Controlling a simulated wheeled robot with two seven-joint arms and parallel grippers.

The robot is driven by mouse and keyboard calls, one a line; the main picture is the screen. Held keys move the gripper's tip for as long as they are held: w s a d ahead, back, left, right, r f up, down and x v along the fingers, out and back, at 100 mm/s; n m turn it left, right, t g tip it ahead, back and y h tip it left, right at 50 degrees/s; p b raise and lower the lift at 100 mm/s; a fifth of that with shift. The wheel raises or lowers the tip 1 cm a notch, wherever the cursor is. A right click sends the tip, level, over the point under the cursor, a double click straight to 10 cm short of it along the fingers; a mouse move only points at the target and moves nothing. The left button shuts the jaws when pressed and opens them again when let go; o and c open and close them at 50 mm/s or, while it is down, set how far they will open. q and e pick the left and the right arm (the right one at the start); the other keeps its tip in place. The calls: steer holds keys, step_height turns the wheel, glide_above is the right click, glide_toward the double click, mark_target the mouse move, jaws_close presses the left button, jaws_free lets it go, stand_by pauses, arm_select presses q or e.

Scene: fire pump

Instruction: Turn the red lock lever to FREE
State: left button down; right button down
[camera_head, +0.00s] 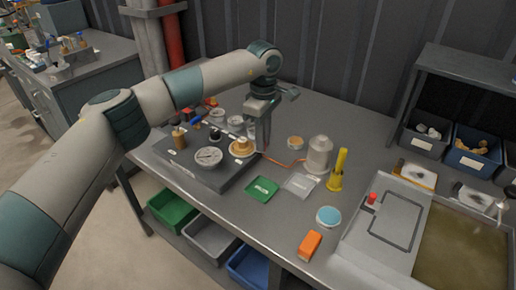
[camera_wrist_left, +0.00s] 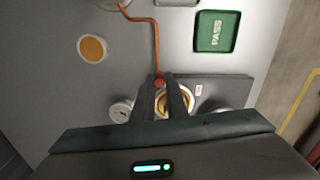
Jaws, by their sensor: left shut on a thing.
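The red lock lever shows in the left wrist view as a small red tip (camera_wrist_left: 160,83) between my fingertips; the rest of it is hidden by the fingers. My left gripper (camera_head: 259,146) reaches down from above at the right side of the dark pump panel (camera_head: 203,174). In the left wrist view the left gripper (camera_wrist_left: 161,86) is shut on the red lever, beside a brass round fitting (camera_wrist_left: 177,104). The brass fitting also shows in the head view (camera_head: 241,148), just left of the fingers. The lever's FREE mark cannot be read. My right gripper is not in view.
An orange cord (camera_head: 284,162) runs from near the gripper. Bins (camera_head: 209,239) sit below the bench front.

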arm_select(q)
steer(key=shift+w+n+b, duration=0.65)
steer(key=shift+w+n, duration=0.05)
steer(key=shift+n, duration=0.5)
steer(key=shift+w+n+b, duration=0.3)
steer(key=shift+w+n, duration=0.1)
steer(key=shift+n, duration=0.3)
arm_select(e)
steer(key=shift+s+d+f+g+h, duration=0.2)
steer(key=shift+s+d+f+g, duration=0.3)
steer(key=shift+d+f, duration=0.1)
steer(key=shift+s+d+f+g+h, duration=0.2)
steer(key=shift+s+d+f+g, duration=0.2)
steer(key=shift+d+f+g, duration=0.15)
arm_select(q)
steer(key=shift+r, duration=0.1)
steer(key=c, duration=1.7)
jaws_free()
steer(key=shift+c, duration=0.2)
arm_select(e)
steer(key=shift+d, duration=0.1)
